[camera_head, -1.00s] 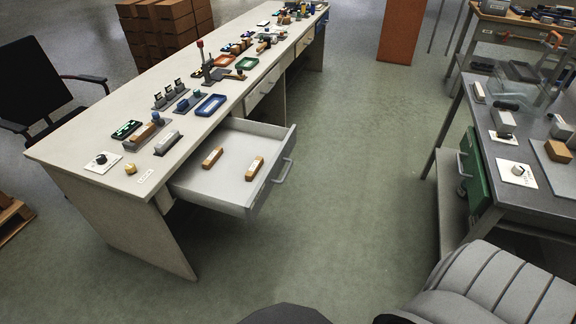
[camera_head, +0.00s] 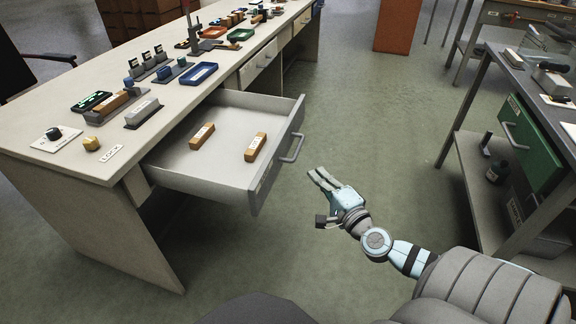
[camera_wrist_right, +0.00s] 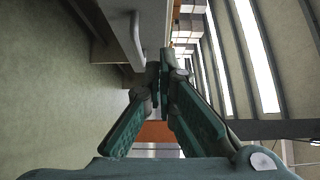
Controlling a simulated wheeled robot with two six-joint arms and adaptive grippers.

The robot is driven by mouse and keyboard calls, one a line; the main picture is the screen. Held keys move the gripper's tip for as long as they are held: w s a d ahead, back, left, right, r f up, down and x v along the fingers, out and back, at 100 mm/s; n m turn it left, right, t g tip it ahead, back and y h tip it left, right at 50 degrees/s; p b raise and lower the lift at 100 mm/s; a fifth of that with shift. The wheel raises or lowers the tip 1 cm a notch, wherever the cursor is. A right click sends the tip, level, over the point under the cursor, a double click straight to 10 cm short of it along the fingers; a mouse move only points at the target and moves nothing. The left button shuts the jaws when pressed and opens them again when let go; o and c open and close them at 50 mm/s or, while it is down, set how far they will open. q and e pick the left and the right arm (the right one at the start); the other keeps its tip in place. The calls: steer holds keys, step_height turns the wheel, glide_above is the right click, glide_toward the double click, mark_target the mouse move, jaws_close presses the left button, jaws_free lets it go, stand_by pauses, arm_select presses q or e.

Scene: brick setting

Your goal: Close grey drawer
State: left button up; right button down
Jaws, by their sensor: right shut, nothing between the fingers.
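The grey drawer (camera_head: 213,172) is pulled out from the long desk, in the head view at centre left. Its front panel carries a grey bar handle (camera_head: 292,148). Two wooden blocks, one (camera_head: 202,136) left and one (camera_head: 256,147) right, lie inside it. My right gripper (camera_head: 317,176) is shut and empty, to the right of the drawer front and apart from the handle. In the right wrist view its fingers (camera_wrist_right: 160,72) meet, and the handle (camera_wrist_right: 136,38) shows beside them at the upper left. My left gripper is not in view.
The desk top (camera_head: 60,108) holds switches, a blue tray (camera_head: 199,74) and several small items. A second bench (camera_head: 500,75) with a green drawer (camera_head: 530,143) stands at the right. The floor between desk and bench is clear.

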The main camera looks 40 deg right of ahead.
steer(key=w, duration=1.1)
steer(key=shift+w+a+r, duration=0.2)
steer(key=shift+a+r, duration=0.05)
steer(key=shift+a, duration=0.1)
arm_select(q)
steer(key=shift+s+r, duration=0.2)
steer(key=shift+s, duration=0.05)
